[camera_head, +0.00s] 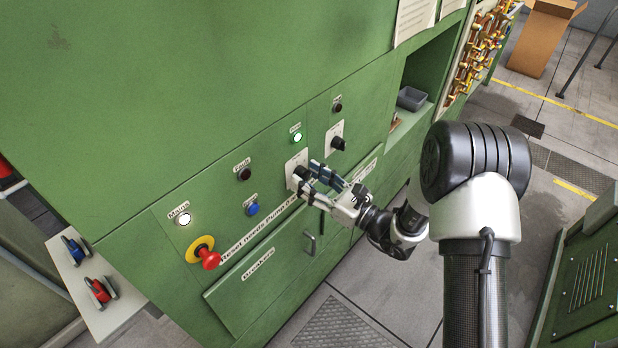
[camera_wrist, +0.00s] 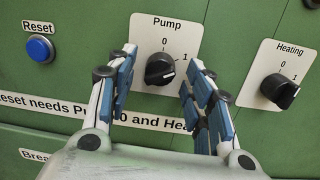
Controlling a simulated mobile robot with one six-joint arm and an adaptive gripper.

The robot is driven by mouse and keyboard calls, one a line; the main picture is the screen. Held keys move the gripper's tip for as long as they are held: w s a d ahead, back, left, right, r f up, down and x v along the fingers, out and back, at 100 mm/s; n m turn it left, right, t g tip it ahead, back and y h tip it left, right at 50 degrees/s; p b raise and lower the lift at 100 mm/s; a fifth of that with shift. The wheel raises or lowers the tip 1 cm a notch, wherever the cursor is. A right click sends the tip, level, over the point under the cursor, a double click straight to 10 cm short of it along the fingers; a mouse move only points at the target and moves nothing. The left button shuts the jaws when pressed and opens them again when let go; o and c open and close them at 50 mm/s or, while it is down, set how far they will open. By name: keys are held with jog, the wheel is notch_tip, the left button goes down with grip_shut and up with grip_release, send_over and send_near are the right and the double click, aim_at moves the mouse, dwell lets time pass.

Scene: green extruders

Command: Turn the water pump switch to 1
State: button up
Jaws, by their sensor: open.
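The pump switch (camera_wrist: 159,69) is a black rotary knob on a white plate (camera_wrist: 186,32) marked Pump, with 0 above and 1 at upper right. Its pale pointer mark shows on the right side of the knob, roughly below the 1; its exact setting is hard to tell.
The heating switch (camera_wrist: 280,90) is close to the right finger, and the blue reset button (camera_wrist: 40,48) is at the left. A red emergency stop (camera_head: 209,259) juts out at lower left. Below are a drawer handle (camera_head: 309,243) and label strips. Floor is free in front.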

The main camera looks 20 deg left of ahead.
jog(key=v, duration=1.1)
jog(key=shift+d, duration=0.3)
jog(key=s+d+r+n+g+h+b, duration=0.1)
jog(key=s+r+n+g+h, duration=0.3)
jog(key=s+n, duration=0.4)
jog(key=s+r+n+g+h+b, duration=0.1)
jog(key=s+r+n+g+h, duration=0.1)
jog(key=s+r+n+g, duration=0.6)
jog(key=s+d+n+t+h+b, duration=0.1)
jog(key=s+d+n+t+h, duration=0.2)
jog(key=d, duration=0.6)
jog(key=s+d+f+n+t+h+b, duration=0.1)
jog(key=s+d+n+t+h, duration=0.3)
jog(key=d+t+h, duration=0.3)
jog(key=d+h, duration=0.1)
jog(key=d, duration=0.2)
jog(key=shift+s+d+h, duration=0.25)
jog(key=shift+h, duration=0.05)
